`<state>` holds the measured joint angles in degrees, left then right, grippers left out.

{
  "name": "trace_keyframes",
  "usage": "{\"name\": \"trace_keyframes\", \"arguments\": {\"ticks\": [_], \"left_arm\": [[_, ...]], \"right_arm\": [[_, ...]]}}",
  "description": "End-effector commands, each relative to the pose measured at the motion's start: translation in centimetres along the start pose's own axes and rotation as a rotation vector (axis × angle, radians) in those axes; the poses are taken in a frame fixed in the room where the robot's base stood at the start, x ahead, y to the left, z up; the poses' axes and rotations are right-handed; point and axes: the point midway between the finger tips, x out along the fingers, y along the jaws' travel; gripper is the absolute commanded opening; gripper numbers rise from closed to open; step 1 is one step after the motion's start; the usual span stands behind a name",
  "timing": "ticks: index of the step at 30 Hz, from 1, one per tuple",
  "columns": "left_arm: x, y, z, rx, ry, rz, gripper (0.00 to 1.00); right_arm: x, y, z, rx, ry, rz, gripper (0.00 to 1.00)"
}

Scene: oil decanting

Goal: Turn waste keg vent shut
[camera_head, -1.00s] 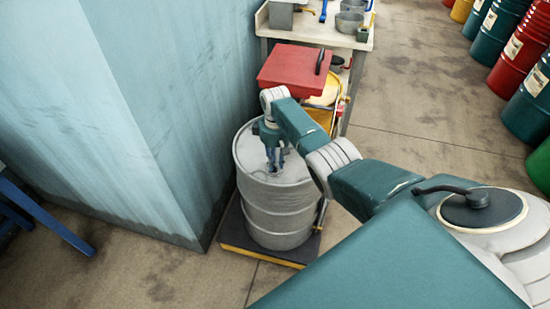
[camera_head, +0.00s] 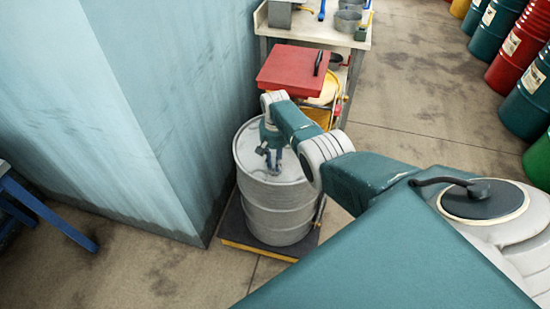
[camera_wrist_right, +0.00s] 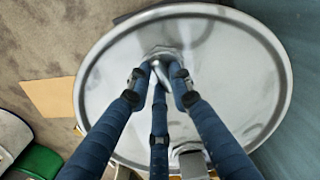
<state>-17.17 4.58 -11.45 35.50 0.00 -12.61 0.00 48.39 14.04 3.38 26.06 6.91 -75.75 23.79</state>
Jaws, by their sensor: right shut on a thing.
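The waste keg is a grey steel drum (camera_head: 275,208) standing upright beside the pale blue wall. Its round lid (camera_wrist_right: 110,95) fills most of the right wrist view. My right gripper (camera_head: 271,168) points down at the lid from above. In the right wrist view, its blue fingers (camera_wrist_right: 160,72) are shut around a small metal fitting (camera_wrist_right: 160,55) on the lid, which looks like the vent. The fingertips hide much of the fitting, and I cannot tell how far it is turned. My left gripper is in neither view.
The drum stands on a dark low platform (camera_head: 232,226) with a yellow edge. A red box (camera_head: 290,72) and a workbench (camera_head: 330,34) are behind it. The pale blue wall (camera_head: 170,110) is close on the left. Several drums (camera_head: 515,45) line the right, with open floor between.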

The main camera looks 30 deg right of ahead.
Motion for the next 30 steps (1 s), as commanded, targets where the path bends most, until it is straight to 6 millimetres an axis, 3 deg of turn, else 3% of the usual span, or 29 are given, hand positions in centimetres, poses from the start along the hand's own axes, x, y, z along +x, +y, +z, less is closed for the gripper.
{"name": "trace_keyframes", "arguments": {"ticks": [12, 29, 30], "left_arm": [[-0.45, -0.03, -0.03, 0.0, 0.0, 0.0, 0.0], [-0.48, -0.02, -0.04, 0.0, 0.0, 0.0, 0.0], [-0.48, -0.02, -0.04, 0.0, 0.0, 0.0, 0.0]], "right_arm": [[-0.14, -0.08, -0.03, 0.186, 0.003, -0.002, 0.0], [-0.13, -0.08, -0.04, 0.213, 0.003, -0.002, 0.0], [-0.13, -0.08, -0.05, 0.213, 0.003, -0.002, 0.28]]}}
